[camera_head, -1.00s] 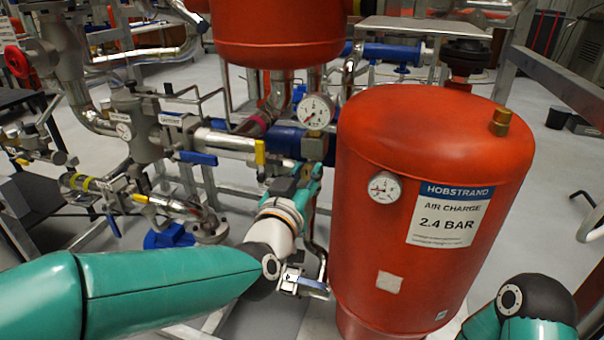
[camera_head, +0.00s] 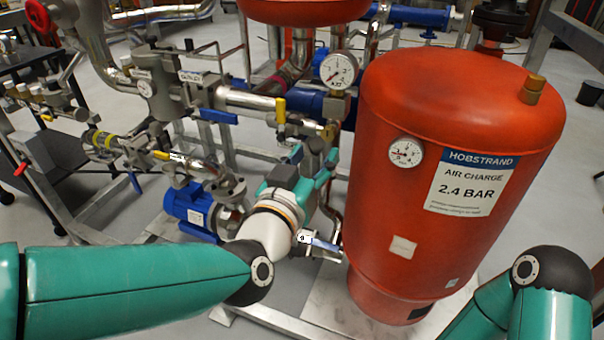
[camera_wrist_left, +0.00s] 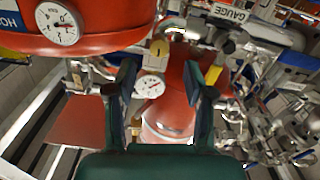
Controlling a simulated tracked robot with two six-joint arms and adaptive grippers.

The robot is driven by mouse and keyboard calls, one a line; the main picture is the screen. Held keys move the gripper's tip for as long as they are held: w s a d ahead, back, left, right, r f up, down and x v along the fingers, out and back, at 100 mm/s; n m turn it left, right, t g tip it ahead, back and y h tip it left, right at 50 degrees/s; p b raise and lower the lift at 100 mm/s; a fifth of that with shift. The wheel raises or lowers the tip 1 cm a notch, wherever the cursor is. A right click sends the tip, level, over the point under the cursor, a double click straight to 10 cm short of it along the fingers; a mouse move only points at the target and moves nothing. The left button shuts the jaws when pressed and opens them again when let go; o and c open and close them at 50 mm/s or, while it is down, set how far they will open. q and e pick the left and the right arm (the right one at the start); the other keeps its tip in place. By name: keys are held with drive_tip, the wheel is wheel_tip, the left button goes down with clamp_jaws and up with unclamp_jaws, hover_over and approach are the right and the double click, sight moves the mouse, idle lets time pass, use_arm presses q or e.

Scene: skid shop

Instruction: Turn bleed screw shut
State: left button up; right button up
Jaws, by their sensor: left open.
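My left gripper (camera_head: 322,150) reaches in beside the red expansion vessel (camera_head: 450,150), near the pipework below a pressure gauge (camera_head: 338,69). In the left wrist view its two dark fingers (camera_wrist_left: 162,88) stand wide apart with nothing held between them. Beyond the gap are a white-faced gauge (camera_wrist_left: 150,85) and a red vessel. A small yellow-brass part (camera_wrist_left: 158,47) shows above that gauge. A brass-coloured part (camera_head: 329,133) also shows just past the gripper in the head view. I cannot tell whether either is the bleed screw. My right gripper is out of view.
The red vessel stands close to the right of my left wrist, with a small gauge (camera_head: 405,152) on its side. A blue pump (camera_head: 190,208) and blue-handled valve (camera_head: 218,116) lie to the left. A blue-handled drain valve (camera_head: 322,246) sits just below the wrist.

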use_arm(q)
drive_tip(key=v, duration=0.5)
drive_tip(key=shift+f, duration=0.1)
idle(0.3)
